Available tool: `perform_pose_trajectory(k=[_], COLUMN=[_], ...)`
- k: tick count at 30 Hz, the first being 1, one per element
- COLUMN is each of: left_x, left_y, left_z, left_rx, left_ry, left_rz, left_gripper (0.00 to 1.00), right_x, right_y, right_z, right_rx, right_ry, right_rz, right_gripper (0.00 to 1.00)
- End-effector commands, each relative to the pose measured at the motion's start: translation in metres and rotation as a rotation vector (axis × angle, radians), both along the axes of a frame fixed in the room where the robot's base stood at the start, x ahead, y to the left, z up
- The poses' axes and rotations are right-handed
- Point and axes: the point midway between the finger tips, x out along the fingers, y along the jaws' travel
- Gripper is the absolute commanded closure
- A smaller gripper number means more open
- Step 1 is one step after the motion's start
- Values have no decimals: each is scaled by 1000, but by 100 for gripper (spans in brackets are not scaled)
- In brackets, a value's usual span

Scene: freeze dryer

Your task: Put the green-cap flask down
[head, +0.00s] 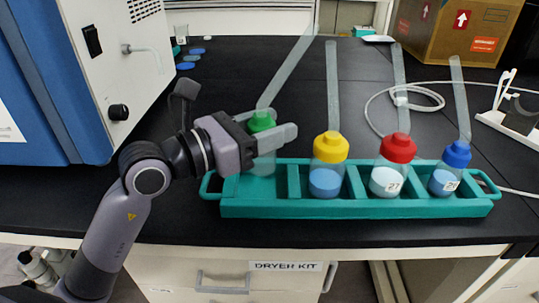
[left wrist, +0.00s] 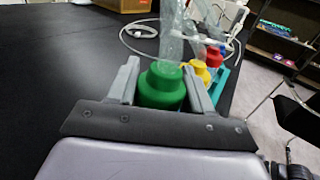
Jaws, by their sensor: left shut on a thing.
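The green-cap flask (head: 262,122) is between the fingers of my left gripper (head: 285,140), over the left end of the teal rack (head: 360,209). Its green cap (left wrist: 162,85) fills the space between the fingers of the left gripper (left wrist: 162,92) in the left wrist view, and the gripper is shut on it. A clear tube rises from the cap, leaning right. The gripper hides most of the flask body, so I cannot tell whether its base touches the rack. Flasks with yellow (head: 330,147), red (head: 398,148) and blue (head: 457,154) caps stand upright in the rack's other compartments. My right gripper is out of view.
A white and blue machine (head: 115,60) stands at the left. A cardboard box (head: 455,30) and a white cable (head: 425,92) are at the back right, with a white stand (head: 510,115) at the right edge. The black bench (head: 270,65) behind the rack is mostly clear.

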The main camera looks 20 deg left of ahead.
Motion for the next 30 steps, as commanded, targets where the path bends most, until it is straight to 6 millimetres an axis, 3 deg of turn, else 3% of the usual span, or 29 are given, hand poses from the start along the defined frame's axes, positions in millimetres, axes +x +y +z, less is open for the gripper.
perform_pose_trajectory(k=[9,23,24,25,26,30], left_x=[0,0,0,0,0,0], left_y=[0,0,0,0,0,0], left_z=[-42,-49,-48,-48,-48,-48], left_rx=[1,-1,0,0,0,0], left_ry=[2,-1,0,0,0,0], left_rz=[0,0,0,0,0,0], left_gripper=[84,84,40,31,25,25], right_x=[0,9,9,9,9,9], right_y=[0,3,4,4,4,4], right_z=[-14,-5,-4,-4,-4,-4], right_rx=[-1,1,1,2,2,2], right_ry=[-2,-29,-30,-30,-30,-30], right_rz=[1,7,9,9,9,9], right_gripper=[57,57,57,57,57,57])
